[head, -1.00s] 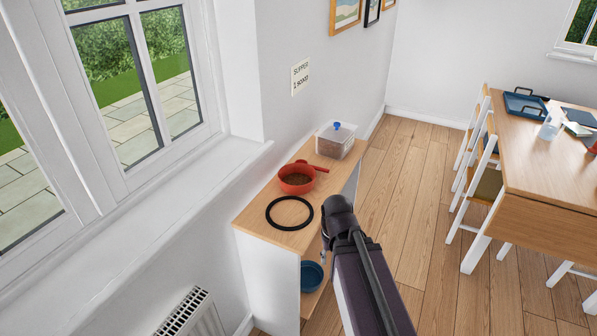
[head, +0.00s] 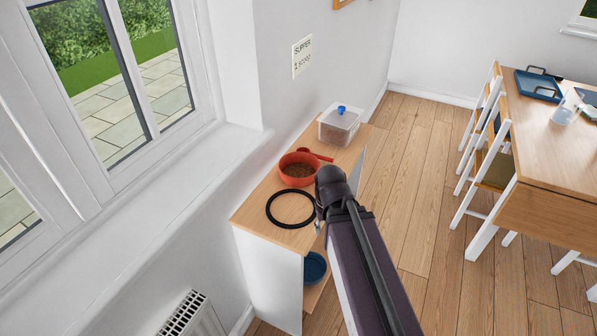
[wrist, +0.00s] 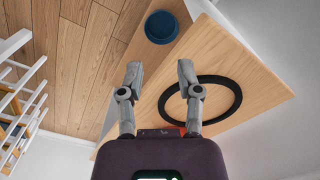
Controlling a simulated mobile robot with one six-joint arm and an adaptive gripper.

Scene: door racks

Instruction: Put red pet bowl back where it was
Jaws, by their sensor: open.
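The red pet bowl (head: 292,180) stands upright on the wooden top of a low white cabinet and holds brown kibble. A red handle or scoop lies at its rim. A black ring (head: 268,208) lies flat in front of it; the bowl is apart from or just at its far edge. My gripper (wrist: 160,72) is open and empty in the wrist view, with the black ring (wrist: 240,98) beyond its right finger. A sliver of red shows low between the fingers, mostly hidden. In the head view my arm hides most of the gripper, right of the bowl.
A clear food container (head: 339,126) with a blue knob stands behind the bowl. A blue bowl (head: 314,268) sits on the cabinet's lower shelf; it also shows in the wrist view (wrist: 161,27). The wall and window sill border the cabinet's left. Table and chairs stand right; floor between is clear.

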